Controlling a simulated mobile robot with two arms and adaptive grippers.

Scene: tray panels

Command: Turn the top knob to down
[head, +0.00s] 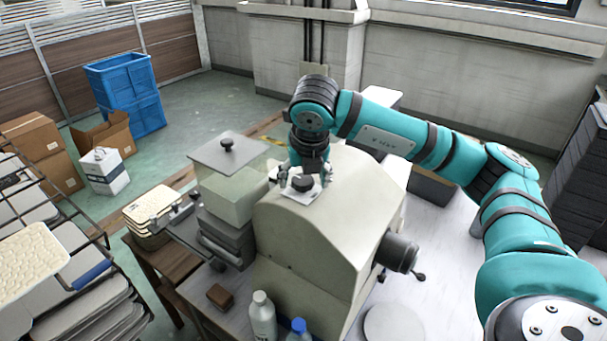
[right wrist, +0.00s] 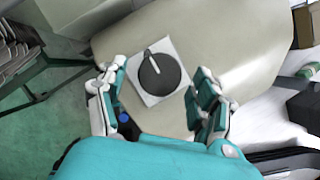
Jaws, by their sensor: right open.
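The top knob (head: 303,183) is a round black dial on a white square plate, on top of a cream-coloured machine (head: 325,215). In the right wrist view the knob (right wrist: 159,73) carries a white pointer line that points toward the upper left of the picture. My right gripper (head: 305,178) is over the machine's top at the knob. In the right wrist view its two fingers (right wrist: 155,95) are spread wide on either side of the plate, open and empty, and I see no contact with the knob. My left gripper is not in view.
A box with a knobbed lid (head: 226,152) stands left of the machine. A dark cylinder with a handle (head: 398,251) sticks out from its right side. Bottles (head: 262,318) and a brown block (head: 220,296) stand in front. A wire rack with trays (head: 60,270) is at the left.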

